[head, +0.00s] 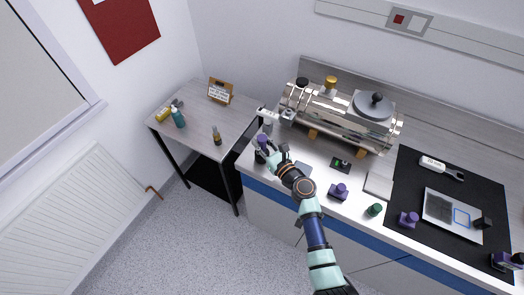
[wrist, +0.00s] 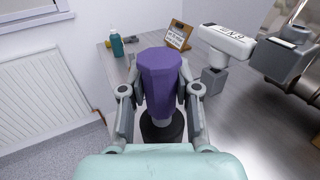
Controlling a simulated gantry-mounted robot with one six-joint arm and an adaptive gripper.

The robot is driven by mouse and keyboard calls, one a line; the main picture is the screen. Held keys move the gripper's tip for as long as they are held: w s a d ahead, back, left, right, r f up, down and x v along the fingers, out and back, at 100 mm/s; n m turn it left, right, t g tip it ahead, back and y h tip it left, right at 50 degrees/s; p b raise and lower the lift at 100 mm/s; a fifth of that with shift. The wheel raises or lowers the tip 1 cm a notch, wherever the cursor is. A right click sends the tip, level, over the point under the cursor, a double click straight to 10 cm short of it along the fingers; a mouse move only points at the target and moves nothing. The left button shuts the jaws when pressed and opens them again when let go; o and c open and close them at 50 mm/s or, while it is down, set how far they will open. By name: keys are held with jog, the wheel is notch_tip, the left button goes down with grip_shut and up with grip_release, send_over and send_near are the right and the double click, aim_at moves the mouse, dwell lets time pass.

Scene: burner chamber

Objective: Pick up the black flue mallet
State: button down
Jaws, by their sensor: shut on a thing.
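My gripper (head: 267,150) is over the left front corner of the bench. In the wrist view my gripper (wrist: 160,95) is shut on an upright piece with a purple, faceted top (wrist: 160,75) and a black round base (wrist: 162,128). Its black base fits the black flue mallet. The fingers lie on both sides of the purple part. The purple top also shows in the head view (head: 262,140). I cannot tell whether the base touches the bench.
A white labelled fitting (wrist: 226,41) and the steel burner chamber (head: 340,115) stand close by on the right. Purple pieces (head: 338,191) (head: 408,219) and a green one (head: 375,210) stand along the bench. A side table (head: 200,120) with bottles is at left.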

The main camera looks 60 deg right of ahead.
jog(key=shift+r, duration=0.1)
notch_tip(320, 180, up, 20)
jog(key=p, duration=1.1)
jog(key=c, duration=1.4)
grip_release()
grip_shut()
